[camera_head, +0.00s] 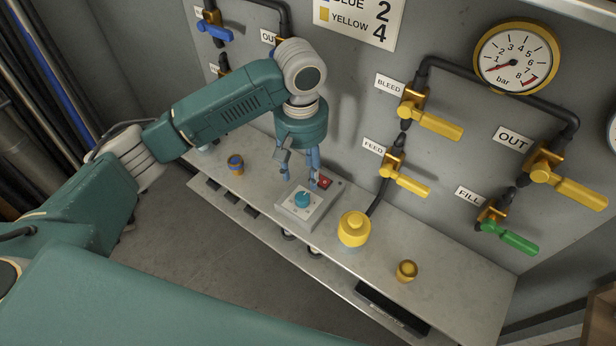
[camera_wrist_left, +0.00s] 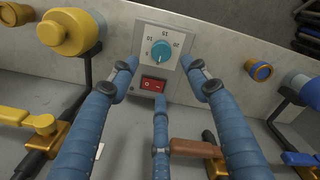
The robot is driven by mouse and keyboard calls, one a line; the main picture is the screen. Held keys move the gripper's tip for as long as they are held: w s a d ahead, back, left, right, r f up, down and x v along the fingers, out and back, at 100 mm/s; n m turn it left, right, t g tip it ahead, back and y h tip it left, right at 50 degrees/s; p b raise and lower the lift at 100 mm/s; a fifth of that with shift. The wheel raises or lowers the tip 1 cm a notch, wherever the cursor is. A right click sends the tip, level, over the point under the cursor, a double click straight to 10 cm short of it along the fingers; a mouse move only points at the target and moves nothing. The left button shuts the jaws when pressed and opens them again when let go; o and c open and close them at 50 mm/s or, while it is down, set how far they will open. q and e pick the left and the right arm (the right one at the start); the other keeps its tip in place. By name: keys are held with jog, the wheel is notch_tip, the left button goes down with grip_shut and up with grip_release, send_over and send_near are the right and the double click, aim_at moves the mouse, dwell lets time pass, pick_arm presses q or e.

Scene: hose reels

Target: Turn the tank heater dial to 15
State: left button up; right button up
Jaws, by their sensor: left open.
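The tank heater (camera_head: 322,207) is a grey box on the metal shelf, with a round blue dial (camera_head: 302,199) and a red switch (camera_head: 324,182). In the left wrist view the dial (camera_wrist_left: 161,50) sits on a white plate (camera_wrist_left: 183,33) marked 5, 10, 15 and 20. Its pointer is too small to read surely. The red switch (camera_wrist_left: 152,85) lies below it there. My left gripper (camera_head: 300,181) is open and empty just above the box, its blue fingers pointing down. In the wrist view its fingertips (camera_wrist_left: 160,70) spread around the dial's area, apart from it. My right gripper is not in view.
A yellow cap-like fitting (camera_head: 354,229) stands right of the box, and a brass fitting (camera_head: 406,270) farther right. A small blue-and-orange fitting (camera_head: 236,164) is at left. Yellow valve handles (camera_head: 430,122) and a gauge (camera_head: 516,57) are on the wall. Shelf between fittings is clear.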

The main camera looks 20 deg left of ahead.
aim_at(302, 197)
pick_arm(q)
jog(key=f, duration=0.7)
jog(key=shift+s+a+f+p, duration=0.15)
jog(key=shift+s+f+p, duration=0.1)
jog(key=shift+p, duration=0.1)
notch_tip(302, 197, down, 2)
jog(key=shift+w+f, duration=0.1)
jog(key=shift+f, duration=0.25)
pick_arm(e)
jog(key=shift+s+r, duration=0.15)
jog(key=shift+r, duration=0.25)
pick_arm(q)
jog(key=shift+c, duration=0.2)
jog(key=c, duration=0.9)
jog(key=shift+c, duration=1)
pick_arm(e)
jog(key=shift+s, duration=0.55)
